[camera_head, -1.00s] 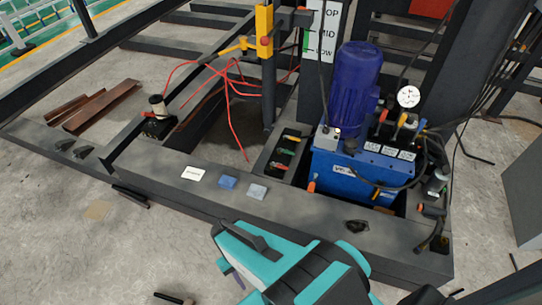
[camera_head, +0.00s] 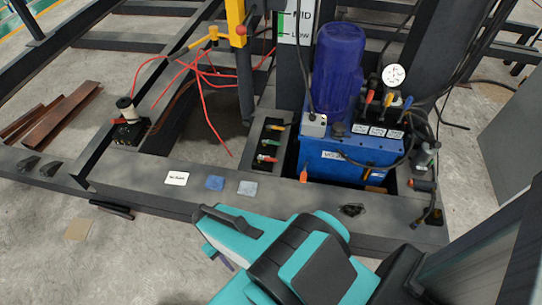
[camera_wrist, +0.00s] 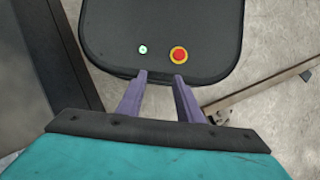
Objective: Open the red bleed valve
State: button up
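The blue pump unit (camera_head: 352,158) stands at the right of the frame in the head view. Three levers rise from its top, with red (camera_head: 370,96), yellow-orange (camera_head: 388,98) and blue (camera_head: 407,102) handles. White labels sit below them, too small to read. A red-tipped fitting (camera_head: 423,185) is at the pump's right side. I cannot tell for sure which red part is the bleed valve. My gripper (camera_head: 220,257) is low in front of the steel beam, well away from the pump. In the wrist view its two purple fingers (camera_wrist: 160,78) are apart with nothing between them.
A dark steel beam (camera_head: 130,180) runs between my arm and the pump. A gauge (camera_head: 395,76), a tall blue motor (camera_head: 338,72) and black hoses crowd the pump. Red hoses (camera_head: 205,80) hang to its left. A grey cabinet (camera_head: 512,130) stands at right. The concrete floor at lower left is mostly clear.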

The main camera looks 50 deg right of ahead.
jog(key=w+d+m+t+y+b, duration=0.2)
jog(key=w+d+m+b, duration=0.1)
jog(key=w+d+m, duration=0.65)
notch_tip(320, 180, up, 11)
jog(key=m+t+b, duration=0.7)
jog(key=m+b, duration=0.1)
jog(key=m, duration=1.2)
send_over(270, 159)
jog(key=s+d, duration=0.4)
jog(key=s, duration=0.2)
jog(key=shift+w+a+r, duration=0.15)
jog(key=shift+a, duration=0.05)
jog(key=x, duration=1.4)
jog(key=shift+w+a+r, duration=0.1)
jog(key=shift+a+r, duration=0.05)
jog(key=shift+a, duration=0.1)
